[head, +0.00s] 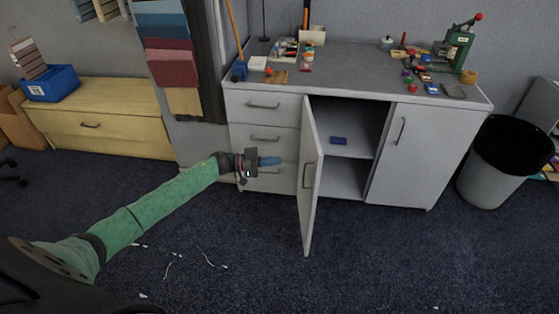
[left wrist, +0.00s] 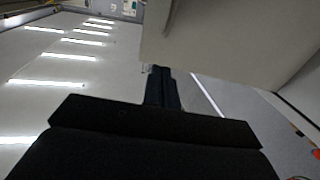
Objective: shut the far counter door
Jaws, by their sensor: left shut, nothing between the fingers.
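The grey counter door (head: 312,190) stands open, jutting out from the counter toward me. Its bar handle (head: 307,175) is on the face turned to the left. My left gripper (head: 269,161) is shut and empty, in front of the drawers and to the left of the door, with a gap between them in the head view. In the left wrist view the closed fingers (left wrist: 159,84) point toward a pale panel (left wrist: 235,35), which looks like the door; I cannot tell whether they touch it. My right gripper is not in view.
The grey counter (head: 370,80) holds small items and a green press (head: 457,48). A small blue box (head: 339,141) lies on the shelf inside the open compartment. A bin (head: 490,180) stands at right, a wooden drawer unit (head: 100,125) at left. The carpet in front is mostly clear.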

